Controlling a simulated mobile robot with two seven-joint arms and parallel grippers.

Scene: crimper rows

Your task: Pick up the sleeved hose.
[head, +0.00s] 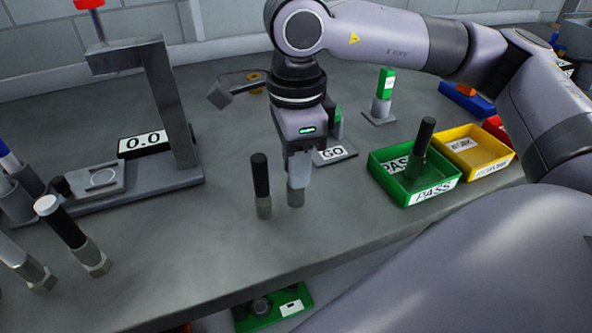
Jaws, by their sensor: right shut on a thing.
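My right gripper (299,180) points down over the middle of the bench. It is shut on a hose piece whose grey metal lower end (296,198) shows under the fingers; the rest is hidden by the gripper. That end seems to be at or very near the bench top; I cannot tell if it touches. A black hose with a metal sleeve (261,185) stands upright just left of it. Another black hose with metal ends (72,235) leans at the lower left. My left gripper is not in view.
A press-like stand (172,100) with a 0.0 display (143,143) is at left. A GO plate (335,153) lies behind my gripper. A green PASS tray (432,195) holding a black hose (423,140) and a yellow tray (495,163) are at right. The front middle is bare.

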